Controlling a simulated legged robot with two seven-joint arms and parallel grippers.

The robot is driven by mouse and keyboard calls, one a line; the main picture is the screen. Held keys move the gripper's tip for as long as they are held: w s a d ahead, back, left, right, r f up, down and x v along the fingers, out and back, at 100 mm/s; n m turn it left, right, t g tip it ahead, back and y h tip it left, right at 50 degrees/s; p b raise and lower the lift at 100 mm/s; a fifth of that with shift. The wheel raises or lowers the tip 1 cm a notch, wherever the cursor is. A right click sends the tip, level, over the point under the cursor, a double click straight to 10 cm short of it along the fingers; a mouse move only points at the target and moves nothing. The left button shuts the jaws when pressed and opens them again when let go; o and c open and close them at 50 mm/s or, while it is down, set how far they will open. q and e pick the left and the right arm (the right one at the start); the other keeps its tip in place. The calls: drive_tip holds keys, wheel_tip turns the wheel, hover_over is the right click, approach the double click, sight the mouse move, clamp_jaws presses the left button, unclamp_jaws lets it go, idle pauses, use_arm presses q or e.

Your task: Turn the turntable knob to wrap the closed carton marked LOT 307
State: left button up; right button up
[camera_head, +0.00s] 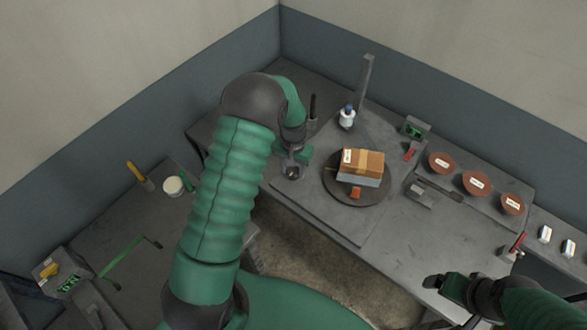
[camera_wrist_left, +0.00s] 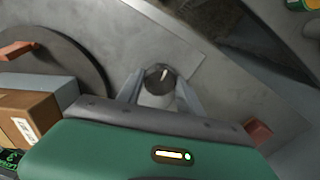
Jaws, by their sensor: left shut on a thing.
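The closed brown carton (camera_head: 362,163) has tape on top and a white label too small to read. It stands on the round dark turntable (camera_head: 338,190), on a grey layer; part of it also shows at the left of the left wrist view (camera_wrist_left: 27,116). My left gripper (camera_head: 292,172) is at the left of the turntable. In the left wrist view, its fingers (camera_wrist_left: 160,92) are shut on the round turntable knob (camera_wrist_left: 160,78), which has a pale pointer mark. My right gripper (camera_head: 452,287) is over the front edge of the bench, and its jaw opening is unclear.
A grey post (camera_head: 366,85) with a white and blue roll (camera_head: 347,117) stands behind the turntable. Several brown bowls (camera_head: 476,183) with labels stand at the right. A red-handled tool (camera_head: 517,243) is near my right gripper. A side table (camera_head: 120,215) at left holds tools.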

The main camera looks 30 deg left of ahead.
sight(294, 170)
use_arm(q)
drive_tip(key=shift+w+r, duration=0.1)
drive_tip(key=shift+w, duration=0.1)
drive_tip(key=o, duration=1.1)
drive_tip(key=shift+o, duration=1.4)
drive_tip(key=shift+s, duration=0.1)
wheel_tip(294, 170, up, 17)
drive_tip(key=b, duration=0.2)
drive_tip(key=shift+f, duration=0.2)
